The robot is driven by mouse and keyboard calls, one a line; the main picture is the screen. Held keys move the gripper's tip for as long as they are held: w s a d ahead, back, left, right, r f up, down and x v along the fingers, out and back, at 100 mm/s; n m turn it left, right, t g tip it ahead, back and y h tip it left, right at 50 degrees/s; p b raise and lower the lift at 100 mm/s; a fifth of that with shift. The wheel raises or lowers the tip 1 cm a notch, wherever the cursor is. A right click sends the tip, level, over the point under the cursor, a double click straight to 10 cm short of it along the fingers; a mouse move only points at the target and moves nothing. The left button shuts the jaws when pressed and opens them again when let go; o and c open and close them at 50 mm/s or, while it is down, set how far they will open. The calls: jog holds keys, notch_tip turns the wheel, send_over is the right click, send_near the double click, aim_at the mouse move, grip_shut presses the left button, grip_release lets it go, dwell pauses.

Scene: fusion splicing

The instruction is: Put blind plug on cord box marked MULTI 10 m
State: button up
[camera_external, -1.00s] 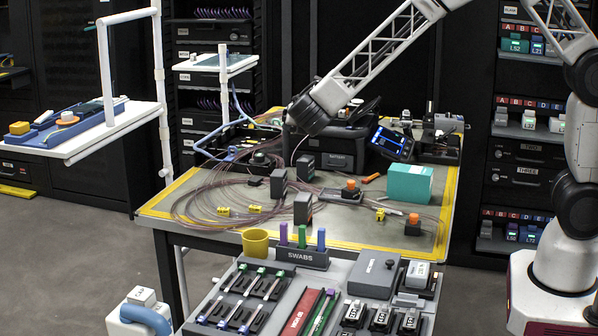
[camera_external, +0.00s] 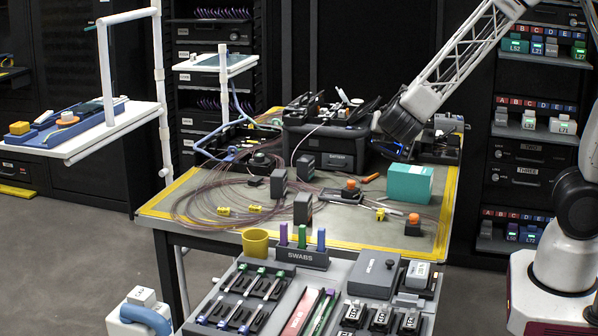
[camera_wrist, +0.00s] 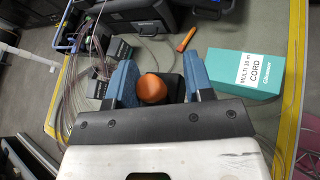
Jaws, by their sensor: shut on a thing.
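In the external view the teal box (camera_external: 410,183) stands at the right of the bench, below my gripper (camera_external: 392,150). In the wrist view my blue fingers flank a dark block with a round orange top (camera_wrist: 152,88) and are shut on it; I cannot tell by its look if it is the blind plug. The external view hardly shows the held block, and its underside is hidden.
An orange-topped black piece (camera_external: 413,228) stands in front of the teal box, another (camera_external: 350,187) to its left. An orange pen (camera_external: 370,178) lies nearby. A splicer case (camera_external: 335,145), a screen, dark blocks (camera_external: 303,208) and thin looped cords (camera_external: 215,195) crowd the bench.

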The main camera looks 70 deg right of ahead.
aim_at(414, 168)
jog(key=s+d+f, duration=0.1)
jog(key=s+f, duration=0.1)
jog(key=s, duration=0.9)
jog(key=s+d+f+m, duration=0.1)
jog(key=s+f, duration=0.1)
jog(key=s, duration=1)
jog(key=shift+s+f, duration=0.2)
jog(key=shift+f, duration=0.1)
jog(key=shift+w, duration=0.15)
jog(key=w+d, duration=0.2)
jog(key=w, duration=0.2)
jog(key=w+d+f, duration=0.1)
jog(key=w+d, duration=0.1)
jog(key=w, duration=0.3)
jog(key=w+d, duration=0.2)
jog(key=w, duration=0.3)
jog(key=shift+w+d+f, duration=0.15)
jog(key=shift+w+f, duration=0.1)
jog(key=shift+f, duration=1.75)
jog(key=shift+f, duration=0.1)
jog(key=o, duration=1.2)
